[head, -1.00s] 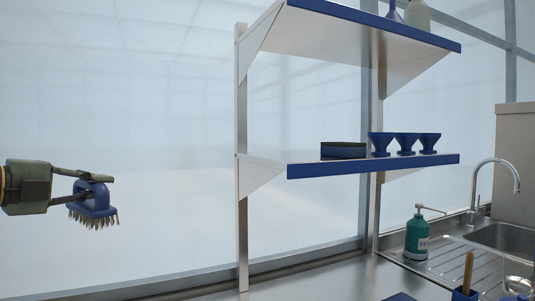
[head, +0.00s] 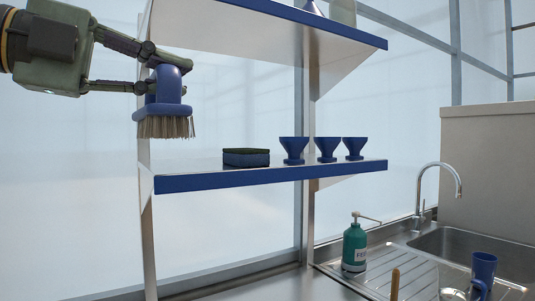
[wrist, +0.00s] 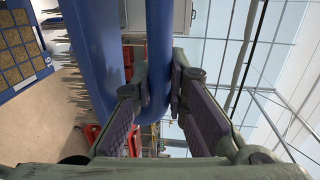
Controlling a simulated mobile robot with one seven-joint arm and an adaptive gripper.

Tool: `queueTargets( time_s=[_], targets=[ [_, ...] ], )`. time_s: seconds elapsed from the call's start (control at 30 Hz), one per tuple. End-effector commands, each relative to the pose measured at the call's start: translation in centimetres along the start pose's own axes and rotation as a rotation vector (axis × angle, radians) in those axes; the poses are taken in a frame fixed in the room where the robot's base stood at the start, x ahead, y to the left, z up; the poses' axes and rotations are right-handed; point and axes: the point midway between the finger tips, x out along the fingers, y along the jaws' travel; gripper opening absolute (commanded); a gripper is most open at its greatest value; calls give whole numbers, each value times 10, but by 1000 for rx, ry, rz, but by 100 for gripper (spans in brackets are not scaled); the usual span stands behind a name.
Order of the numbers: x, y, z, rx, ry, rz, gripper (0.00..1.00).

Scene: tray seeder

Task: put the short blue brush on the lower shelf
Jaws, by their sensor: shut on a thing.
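The short blue brush (head: 166,95) has a blue handle and pale bristles pointing down. My gripper (head: 158,73) is shut on its handle, at the left of the head view. In the wrist view the blue brush (wrist: 98,50) fills the upper middle, with its handle between the fingers (wrist: 155,88). The lower shelf (head: 270,178) has a blue front edge. The brush is held above the level of its left end and appears apart from it; the depth between them is hard to tell.
A dark-topped blue sponge (head: 246,158) and three blue funnels (head: 326,150) stand on the lower shelf. Its left end looks bare. The upper shelf (head: 280,15) hangs above. A green pump bottle (head: 355,247), tap (head: 440,178) and sink are at lower right.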

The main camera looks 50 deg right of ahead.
Motion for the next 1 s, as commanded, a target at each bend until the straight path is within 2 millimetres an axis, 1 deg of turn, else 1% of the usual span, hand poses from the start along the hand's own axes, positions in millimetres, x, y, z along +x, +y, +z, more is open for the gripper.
queueTargets(
  time_s=[0.07,0.17,0.27,0.3,0.6,0.7,0.8,0.87,0.93,1.0],
  targets=[
    [1,-1,0,0,2,-1,0],
    [7,-2,11,-2,4,-1,0],
    [19,-3,30,-3,6,-1,0],
    [24,-3,40,-3,5,-1,0],
    [64,-1,109,-3,4,-2,0],
    [74,1,126,-2,3,-2,0],
    [79,3,135,-1,2,-1,0],
    [81,4,138,0,2,-1,0],
    [82,10,139,0,2,0,0],
    [83,21,139,-1,2,0,0]
  ],
)
